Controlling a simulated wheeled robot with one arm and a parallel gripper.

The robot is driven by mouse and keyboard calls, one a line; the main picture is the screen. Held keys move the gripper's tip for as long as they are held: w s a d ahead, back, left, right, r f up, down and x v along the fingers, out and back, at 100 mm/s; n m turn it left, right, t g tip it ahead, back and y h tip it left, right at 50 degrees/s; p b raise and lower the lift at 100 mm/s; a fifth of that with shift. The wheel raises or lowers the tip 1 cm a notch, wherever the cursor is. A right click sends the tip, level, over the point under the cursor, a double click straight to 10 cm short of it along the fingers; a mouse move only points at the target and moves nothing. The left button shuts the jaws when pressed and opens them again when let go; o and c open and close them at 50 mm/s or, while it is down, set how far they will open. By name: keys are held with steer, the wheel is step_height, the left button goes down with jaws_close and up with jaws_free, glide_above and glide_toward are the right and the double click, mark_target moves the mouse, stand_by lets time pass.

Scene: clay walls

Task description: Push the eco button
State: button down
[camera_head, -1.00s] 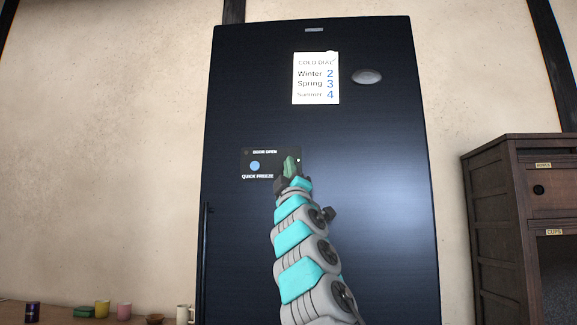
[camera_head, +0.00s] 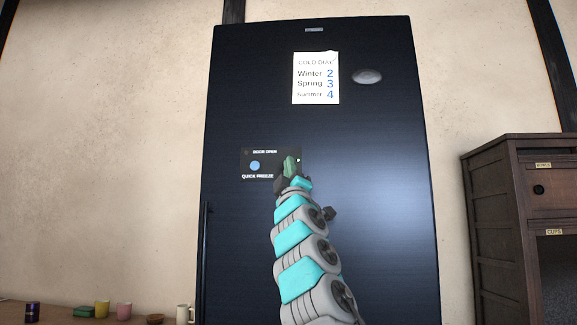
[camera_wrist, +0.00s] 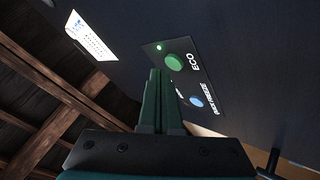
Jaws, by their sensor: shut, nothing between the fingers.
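The eco button is a round green button (camera_wrist: 175,62) beside the word ECO on a small dark panel (camera_wrist: 205,97) in the wrist view. A small green light (camera_wrist: 159,47) glows near it. In the head view the panel (camera_head: 262,171) is on the dark fridge door (camera_head: 370,190), and my gripper hides the eco button. My gripper (camera_wrist: 162,74) is shut and empty, its green fingertips just beside the green button. I cannot tell whether they touch the panel. In the head view the fingers (camera_head: 291,165) cover the panel's right part.
A blue quick freeze button (camera_wrist: 196,101) is on the same panel, also in the head view (camera_head: 255,166). A paper note (camera_head: 316,78) and an oval badge (camera_head: 367,76) are higher on the door. A wooden cabinet (camera_head: 497,215) stands right; several cups are at lower left.

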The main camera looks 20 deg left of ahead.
steer(key=shift+w+r, duration=0.1)
stand_by(0.3)
steer(key=shift+w+a+p, duration=0.1)
steer(key=shift+w+p, duration=0.2)
steer(key=shift+p, duration=0.3)
steer(key=shift+w, duration=0.15)
stand_by(0.4)
steer(key=shift+s+b, duration=0.5)
steer(key=shift+s, duration=0.05)
steer(key=shift+s, duration=0.1)
